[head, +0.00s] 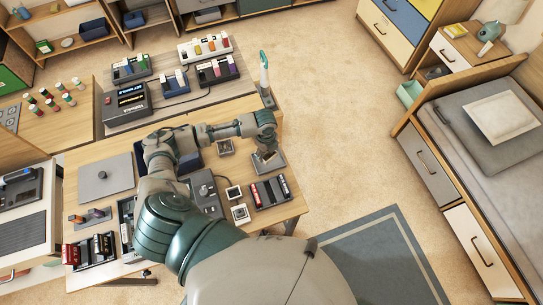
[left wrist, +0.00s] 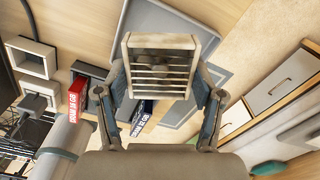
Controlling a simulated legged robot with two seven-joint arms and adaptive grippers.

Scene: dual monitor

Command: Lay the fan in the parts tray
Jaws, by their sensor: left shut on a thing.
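The fan (left wrist: 160,66) is a square beige frame with a slatted grille. My left gripper (left wrist: 157,95) is shut on it, one finger at each side. The grey parts tray (left wrist: 140,14) shows behind the fan in the left wrist view. In the head view my left gripper (head: 266,147) is over the parts tray (head: 280,167), near the right edge of the desk. The fan is small there and partly hidden by the gripper. I cannot tell whether the fan touches the tray. My right gripper is not in view.
A holder with red and black memory sticks (head: 270,192) lies just in front of the tray. Small square parts (head: 240,213) stand left of it, and another (head: 226,147) is left of the tray. A white and green upright object (head: 264,72) stands behind. Open floor lies right of the desk.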

